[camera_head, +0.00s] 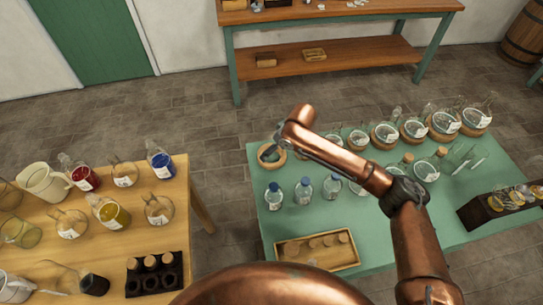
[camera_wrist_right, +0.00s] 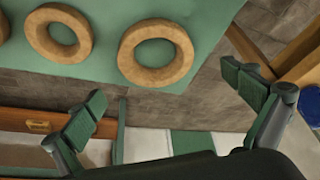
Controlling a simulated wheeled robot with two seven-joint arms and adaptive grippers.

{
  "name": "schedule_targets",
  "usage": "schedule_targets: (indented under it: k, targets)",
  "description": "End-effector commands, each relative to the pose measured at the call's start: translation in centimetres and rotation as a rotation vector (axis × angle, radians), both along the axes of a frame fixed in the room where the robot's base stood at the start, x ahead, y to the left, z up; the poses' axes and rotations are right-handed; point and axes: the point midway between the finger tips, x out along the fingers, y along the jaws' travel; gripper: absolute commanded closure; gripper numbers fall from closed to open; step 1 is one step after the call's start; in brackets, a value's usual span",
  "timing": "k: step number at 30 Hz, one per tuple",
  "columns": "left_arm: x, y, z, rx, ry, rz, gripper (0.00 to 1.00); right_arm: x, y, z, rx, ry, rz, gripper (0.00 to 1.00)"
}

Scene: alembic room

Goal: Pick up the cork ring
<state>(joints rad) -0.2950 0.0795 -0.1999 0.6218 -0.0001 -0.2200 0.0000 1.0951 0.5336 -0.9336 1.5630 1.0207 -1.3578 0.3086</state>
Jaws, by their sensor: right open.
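An empty cork ring (camera_head: 262,162) lies at the far left corner of the green table (camera_head: 265,215). In the right wrist view the same pale brown ring (camera_wrist_right: 155,78) lies flat near the table edge. My right gripper (camera_head: 275,147) is above this ring and hides part of it in the head view. In the right wrist view the right gripper (camera_wrist_right: 165,86) is open, with its green-padded fingers wide apart and nothing between them. The ring shows beyond the fingertips, apart from them. My left gripper is not in view.
Another cork ring (camera_wrist_right: 85,40) lies left of it in the wrist view. Several round flasks in cork rings (camera_head: 447,124) run along the far edge. Blue-capped bottles (camera_head: 304,190) and a wooden tray (camera_head: 283,249) stand nearer. A wooden table (camera_head: 196,212) with glassware is at left.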

Motion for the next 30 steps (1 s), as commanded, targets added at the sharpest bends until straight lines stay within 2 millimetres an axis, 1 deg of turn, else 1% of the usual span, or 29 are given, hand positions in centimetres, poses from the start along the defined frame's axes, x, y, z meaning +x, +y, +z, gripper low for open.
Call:
schedule_targets:
  k: [1, 3, 11, 15, 18, 21, 28, 30]
  targets:
    - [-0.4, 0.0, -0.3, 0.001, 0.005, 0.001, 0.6, 0.1, 0.0, -0.6, 0.0, 0.001, -0.001, 0.0]
    - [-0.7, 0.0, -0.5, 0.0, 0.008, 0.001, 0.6, 0.3, 0.2, -1.1, 0.0, 0.001, -0.002, 0.0]
    - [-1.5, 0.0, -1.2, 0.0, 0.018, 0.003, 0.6, 1.3, 0.9, -3.6, -0.001, 0.001, -0.002, 0.0]
    - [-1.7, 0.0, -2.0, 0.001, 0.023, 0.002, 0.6, 2.2, 1.5, -5.6, -0.001, 0.002, 0.0, 0.0]
    - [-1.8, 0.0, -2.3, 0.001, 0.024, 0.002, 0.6, 2.6, 1.9, -6.6, 0.0, 0.001, 0.0, 0.0]
    - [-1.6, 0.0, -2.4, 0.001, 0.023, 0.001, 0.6, 2.7, 2.1, -7.1, -0.001, 0.001, 0.0, 0.0]
    - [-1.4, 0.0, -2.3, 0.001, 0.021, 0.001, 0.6, 2.8, 2.1, -7.1, 0.0, 0.0, 0.001, 0.0]
    - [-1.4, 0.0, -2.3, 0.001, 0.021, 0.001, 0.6, 2.7, 2.1, -7.1, 0.0, 0.0, 0.001, 0.05]
